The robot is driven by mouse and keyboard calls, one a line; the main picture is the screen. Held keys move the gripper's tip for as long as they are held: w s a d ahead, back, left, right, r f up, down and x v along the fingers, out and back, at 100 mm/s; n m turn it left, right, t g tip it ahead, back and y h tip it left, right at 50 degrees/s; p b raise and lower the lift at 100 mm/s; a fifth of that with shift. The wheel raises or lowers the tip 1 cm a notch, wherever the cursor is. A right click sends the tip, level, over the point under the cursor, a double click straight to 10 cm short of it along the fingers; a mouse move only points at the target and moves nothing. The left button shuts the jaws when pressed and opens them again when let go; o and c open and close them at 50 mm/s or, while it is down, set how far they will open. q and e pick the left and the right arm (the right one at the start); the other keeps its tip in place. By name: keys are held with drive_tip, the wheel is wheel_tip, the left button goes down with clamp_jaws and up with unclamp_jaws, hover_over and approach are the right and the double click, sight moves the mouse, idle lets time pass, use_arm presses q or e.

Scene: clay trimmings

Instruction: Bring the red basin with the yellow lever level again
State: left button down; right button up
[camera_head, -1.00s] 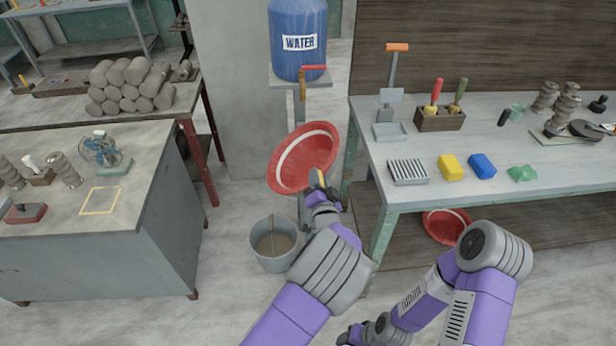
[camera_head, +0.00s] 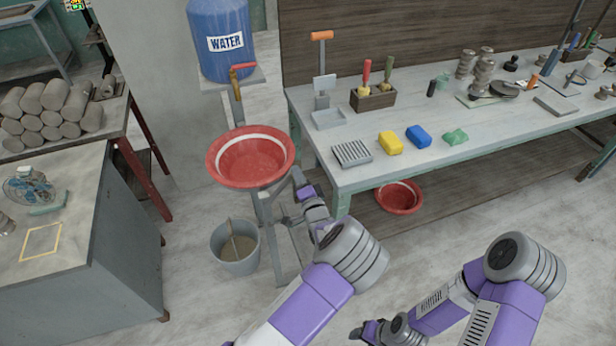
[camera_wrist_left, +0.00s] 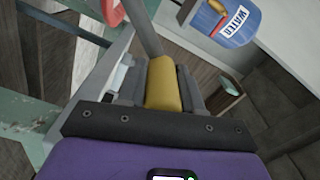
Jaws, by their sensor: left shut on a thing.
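The red basin (camera_head: 216,168) with a white band inside sits on a grey stand in the head view; its opening faces up and its rim looks about level. A bit of its red rim shows in the left wrist view (camera_wrist_left: 112,12). My left gripper (camera_head: 296,178) is just right of and below the basin. It is shut on the yellow lever (camera_wrist_left: 163,83), which lies between the fingers in the left wrist view; in the head view the gripper hides the lever. My right gripper (camera_head: 362,334) is low at the bottom edge, and its fingers are too small to read.
A blue water barrel (camera_head: 220,62) with a red-handled tap (camera_head: 243,67) stands above the basin. A grey bucket (camera_head: 236,268) is on the floor below. The workbench (camera_head: 350,180) with tools is at right, with another red basin (camera_head: 398,198) under it. A grey cabinet (camera_head: 90,265) stands left.

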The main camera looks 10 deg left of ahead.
use_arm(q)
drive_tip(key=shift+s+a+f, duration=0.1)
drive_tip(key=shift+a+f, duration=0.1)
drive_tip(key=shift+f, duration=0.05)
drive_tip(key=c, duration=0.8)
unclamp_jaws()
drive_tip(key=shift+d, duration=0.15)
drive_tip(key=shift+d, duration=0.1)
drive_tip(key=p+v, duration=0.1)
drive_tip(key=v, duration=0.6)
drive_tip(key=shift+s, duration=0.2)
